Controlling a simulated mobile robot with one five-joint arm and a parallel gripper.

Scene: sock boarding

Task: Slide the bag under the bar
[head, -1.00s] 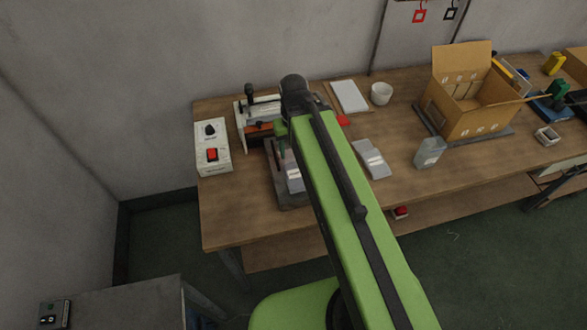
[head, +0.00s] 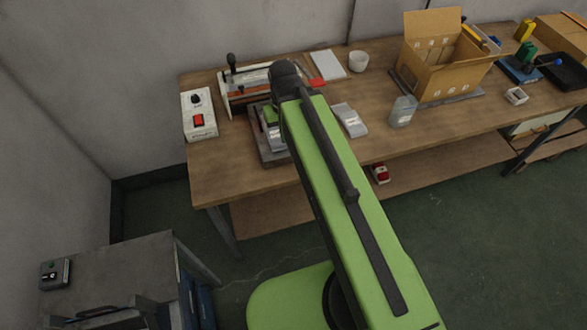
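The bar sealer (head: 238,92) stands at the back left of the bench, a white body with a black knob and a red handle (head: 318,84). My arm hides the middle of its bar. A grey bag with a white label (head: 277,145) lies on a dark tray (head: 268,160) in front of the sealer, partly behind my arm. Whether its far edge is under the bar is hidden. The green wrist end of my gripper (head: 270,114) shows just above the bag; its fingertips are hidden, so I cannot see whether it grips the bag.
A control box with a red switch (head: 199,115) stands left of the sealer. A second grey bag (head: 350,120) lies right of my arm. A translucent container (head: 403,112), white cup (head: 359,61) and open carton (head: 440,72) stand farther right. The front left bench top is clear.

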